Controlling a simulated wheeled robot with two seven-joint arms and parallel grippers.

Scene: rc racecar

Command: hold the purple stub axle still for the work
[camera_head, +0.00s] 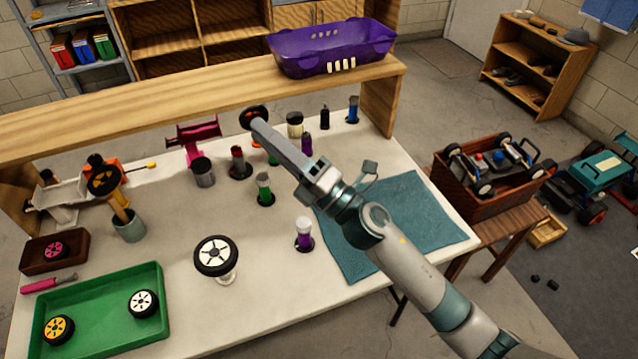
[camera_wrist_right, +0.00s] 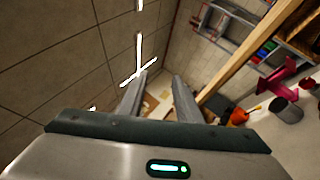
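I cannot tell for certain which thing is the purple stub axle. A short purple piece with a white top (camera_head: 304,233) stands upright in a dark ring on the worktop. Another small purple piece (camera_head: 307,143) stands farther back, behind my right arm. My right gripper (camera_head: 268,132) reaches over the back of the worktop, apart from both purple pieces. In the right wrist view my right gripper (camera_wrist_right: 158,98) has its two fingers apart, with nothing held between them. My left gripper is not in view.
A green tray (camera_head: 100,335) holds wheels at front left. A white-rimmed wheel (camera_head: 215,255) sits on a pale stand. A blue-green mat (camera_head: 412,200) lies at right. Several small pots and bottles stand between.

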